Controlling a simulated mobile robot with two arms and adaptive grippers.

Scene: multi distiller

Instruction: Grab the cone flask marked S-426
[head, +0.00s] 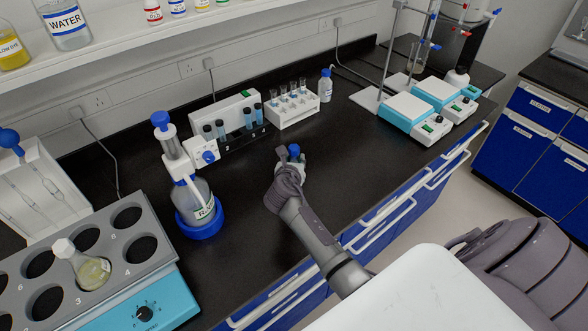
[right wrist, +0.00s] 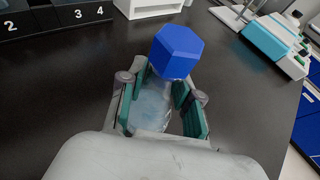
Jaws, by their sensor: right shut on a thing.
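My right gripper (head: 291,160) is over the black bench top and shut on a clear flask with a blue six-sided cap (head: 295,149). In the right wrist view the blue cap (right wrist: 176,52) stands above the fingers, and the clear glass body (right wrist: 153,102) shows between the green finger pads. No marking on this flask can be read, as the fingers hide much of it. Another conical flask (head: 92,271), with a white stopper and yellowish liquid, sits in hole 3 of the grey heating block at left; its label cannot be read. My left gripper is not in view.
A bottle dispenser (head: 200,205) with a blue base stands left of my right gripper. Stirrer plates (head: 407,108) stand at the right. Bare bench surrounds the gripper.

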